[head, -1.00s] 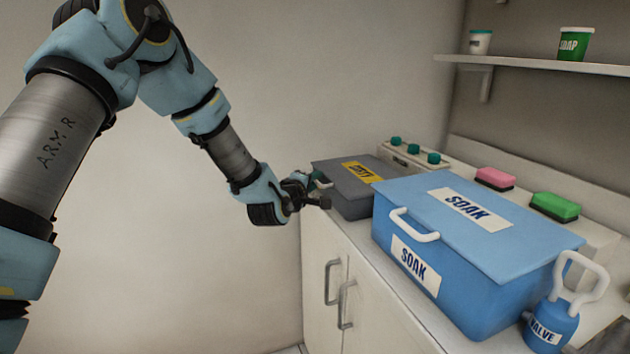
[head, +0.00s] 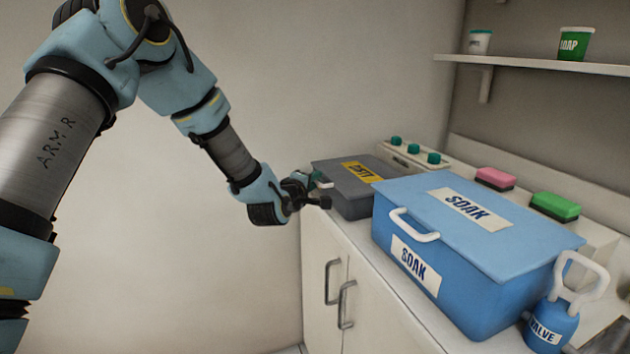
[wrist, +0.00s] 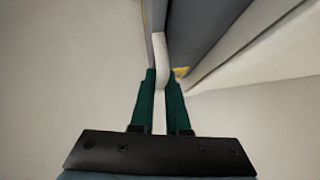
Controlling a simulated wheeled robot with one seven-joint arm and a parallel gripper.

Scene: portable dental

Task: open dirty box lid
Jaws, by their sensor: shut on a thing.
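The grey dirty box (head: 350,203) stands at the far end of the counter. Its lid (head: 345,177) with a yellow label (head: 362,172) lies flat and closed on it. A white handle (head: 324,184) is on the lid's front edge. My gripper (head: 314,186) is at that handle, at the box's left front. In the wrist view my green fingers (wrist: 160,95) are shut on the white handle (wrist: 161,55), which runs up between them beside the grey lid (wrist: 205,30). In the head view the fingertips are mostly hidden by my wrist.
A large blue SOAK box (head: 470,255) stands close to the right of the grey box. A blue valve (head: 552,325), a pink sponge (head: 495,178), a green sponge (head: 555,206) and a panel with teal knobs (head: 414,154) are around it. The space left of the counter is clear.

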